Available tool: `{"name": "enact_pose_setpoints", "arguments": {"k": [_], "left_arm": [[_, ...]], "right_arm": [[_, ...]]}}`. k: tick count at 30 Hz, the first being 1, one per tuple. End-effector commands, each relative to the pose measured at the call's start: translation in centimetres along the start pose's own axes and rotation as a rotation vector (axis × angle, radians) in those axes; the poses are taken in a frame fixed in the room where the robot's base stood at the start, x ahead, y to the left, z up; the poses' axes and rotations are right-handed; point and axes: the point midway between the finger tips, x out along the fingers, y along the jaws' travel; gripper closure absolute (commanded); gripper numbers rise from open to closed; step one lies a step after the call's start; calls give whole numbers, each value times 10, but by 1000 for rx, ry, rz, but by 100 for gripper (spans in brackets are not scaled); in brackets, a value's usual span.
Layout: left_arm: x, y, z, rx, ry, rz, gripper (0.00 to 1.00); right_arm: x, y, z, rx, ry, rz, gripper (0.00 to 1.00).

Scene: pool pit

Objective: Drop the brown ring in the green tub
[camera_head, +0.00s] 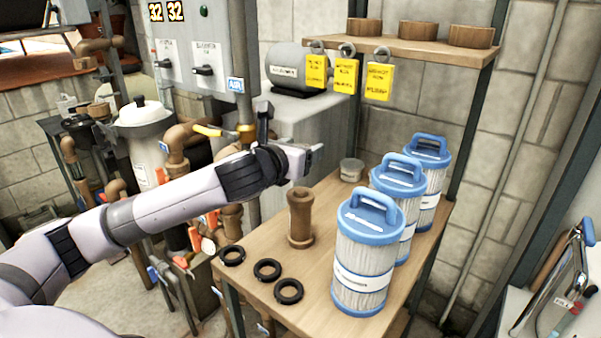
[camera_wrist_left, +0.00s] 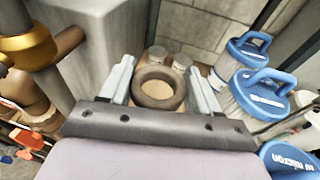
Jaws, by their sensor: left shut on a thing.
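My left gripper (camera_head: 312,152) is above the wooden bench, its head pointing away from me. In the left wrist view its two fingers (camera_wrist_left: 160,85) are shut on a brown ring (camera_wrist_left: 158,102), with bare wood showing through the hole. The ring is hidden by the gripper in the head view. A small lidded tub (camera_head: 351,170) stands at the bench's back edge. Two small tubs show beyond the ring in the wrist view, (camera_wrist_left: 157,53) and (camera_wrist_left: 181,62). I cannot make out green on any tub. My right gripper is not in view.
A brown pipe fitting (camera_head: 300,220) stands upright on the bench (camera_head: 322,190) below my left gripper. Several black rings (camera_head: 267,269) lie at the front left edge. Tall blue-lidded filter cartridges (camera_head: 365,255) line the right side. Yellow tags (camera_head: 346,75) hang from the shelf (camera_head: 410,48) behind.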

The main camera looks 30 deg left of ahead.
Motion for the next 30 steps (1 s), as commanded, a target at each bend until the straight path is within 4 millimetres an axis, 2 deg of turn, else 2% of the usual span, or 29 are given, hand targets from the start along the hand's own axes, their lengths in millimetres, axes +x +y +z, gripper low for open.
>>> {"name": "enact_pose_setpoints", "arguments": {"k": [1, 3, 9, 12, 18, 30], "left_arm": [[-4, 0, 22, -1, -9, -1, 81], [-8, 0, 40, -1, -6, 0, 81], [-16, 0, 80, 0, -4, 0, 81], [-18, 0, 93, -1, -2, 1, 81], [-21, 0, 105, 0, -1, 0, 81], [-21, 0, 106, 0, 1, -1, 81]], "right_arm": [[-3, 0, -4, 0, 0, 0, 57], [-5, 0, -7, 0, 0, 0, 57], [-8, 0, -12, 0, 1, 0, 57], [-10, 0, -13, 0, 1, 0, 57], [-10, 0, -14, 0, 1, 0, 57], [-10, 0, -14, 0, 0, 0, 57]]}}
